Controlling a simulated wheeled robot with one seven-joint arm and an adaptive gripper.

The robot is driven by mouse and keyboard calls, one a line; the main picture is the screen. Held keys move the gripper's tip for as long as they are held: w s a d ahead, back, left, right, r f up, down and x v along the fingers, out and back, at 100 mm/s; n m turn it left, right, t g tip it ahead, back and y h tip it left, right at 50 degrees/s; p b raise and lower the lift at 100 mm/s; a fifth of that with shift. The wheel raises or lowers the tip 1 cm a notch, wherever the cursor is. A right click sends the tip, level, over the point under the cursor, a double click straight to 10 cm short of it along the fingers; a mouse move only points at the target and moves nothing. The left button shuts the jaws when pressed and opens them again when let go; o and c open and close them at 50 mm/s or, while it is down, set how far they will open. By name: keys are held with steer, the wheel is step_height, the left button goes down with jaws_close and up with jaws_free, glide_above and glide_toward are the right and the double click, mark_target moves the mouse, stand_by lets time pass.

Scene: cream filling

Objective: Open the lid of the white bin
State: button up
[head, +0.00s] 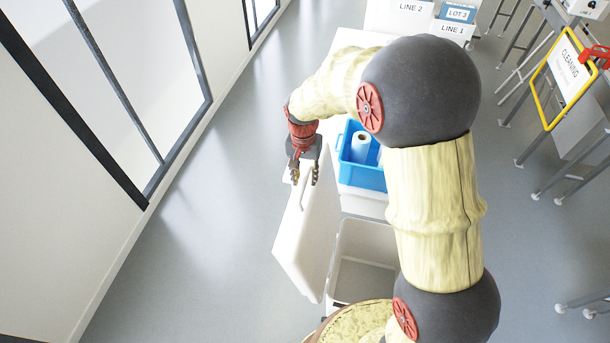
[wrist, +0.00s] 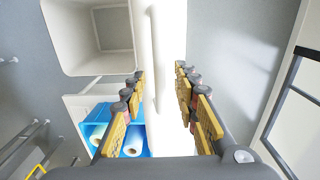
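The white bin (head: 365,285) stands with its top open, and I see into its empty-looking inside. Its white lid (head: 307,235) stands swung up, nearly upright, along the bin's left side. In the wrist view, the lid (wrist: 166,70) shows nearly edge-on as a white strip, and the open bin (wrist: 75,62) is to its left. My gripper (head: 304,178) is at the lid's far end. Its fingers (wrist: 162,100) are spread, with the lid's strip between or just beyond them. A gap shows on the left; contact on the right I cannot tell.
A blue crate (head: 376,174) with white rolls (head: 361,142) stands on a white surface just beyond the bin. Bare grey floor (head: 215,240) lies to the left, up to the windowed wall (head: 60,230). A yellow-framed cleaning sign (head: 567,76) and metal-legged tables are at the right.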

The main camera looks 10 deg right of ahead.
steer(key=shift+c, duration=0.3)
jaws_close()
stand_by(0.6)
